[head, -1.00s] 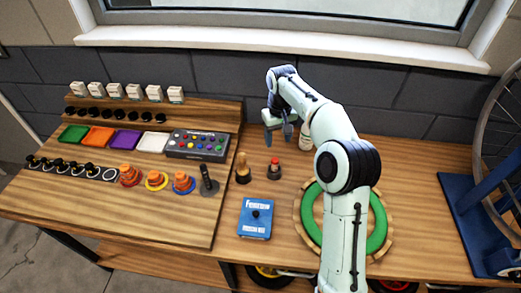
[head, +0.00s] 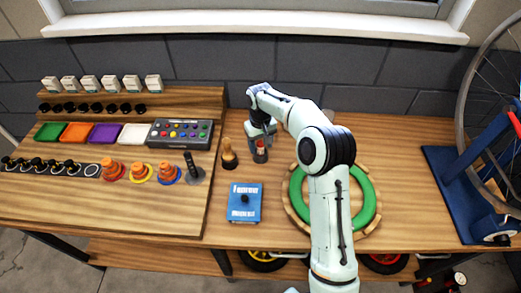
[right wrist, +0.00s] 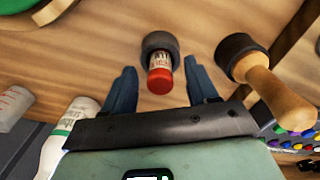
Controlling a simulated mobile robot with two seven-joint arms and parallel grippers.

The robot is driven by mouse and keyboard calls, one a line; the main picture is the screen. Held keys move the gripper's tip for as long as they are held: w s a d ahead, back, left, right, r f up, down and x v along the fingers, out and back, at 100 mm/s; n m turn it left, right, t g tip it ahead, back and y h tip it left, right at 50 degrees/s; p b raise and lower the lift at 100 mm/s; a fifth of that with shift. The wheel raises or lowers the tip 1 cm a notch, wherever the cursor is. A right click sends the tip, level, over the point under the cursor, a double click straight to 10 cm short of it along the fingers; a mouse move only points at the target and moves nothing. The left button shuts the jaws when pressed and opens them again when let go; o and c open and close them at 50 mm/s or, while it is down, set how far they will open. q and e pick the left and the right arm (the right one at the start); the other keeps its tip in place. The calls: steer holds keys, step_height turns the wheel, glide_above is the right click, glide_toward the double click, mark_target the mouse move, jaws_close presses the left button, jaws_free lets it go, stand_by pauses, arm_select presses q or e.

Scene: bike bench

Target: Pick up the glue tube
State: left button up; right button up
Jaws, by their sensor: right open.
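The glue tube looks to be the small tube with a red cap and a pale printed label, upright in a dark round holder on the bench. In the head view the tube (head: 260,146) is beside the wooden-handled tool. In the right wrist view the tube (right wrist: 160,72) shows between the two blue fingers. My right gripper (right wrist: 160,66) is open, with one finger on each side of the tube and a visible gap to each. In the head view the right gripper (head: 262,133) is just behind the tube, partly hidden by my arm. My left gripper is not in view.
A wooden-handled tool (head: 229,156) stands close to the left of the tube. A blue box (head: 244,203) lies in front, and a green ring (head: 362,203) is to the right. A white bottle (right wrist: 66,135) shows in the wrist view. The left board holds many parts.

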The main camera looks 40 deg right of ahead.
steer(key=shift+f, duration=0.5)
steer(key=shift+c, duration=0.3)
jaws_close()
steer(key=shift+r, duration=0.2)
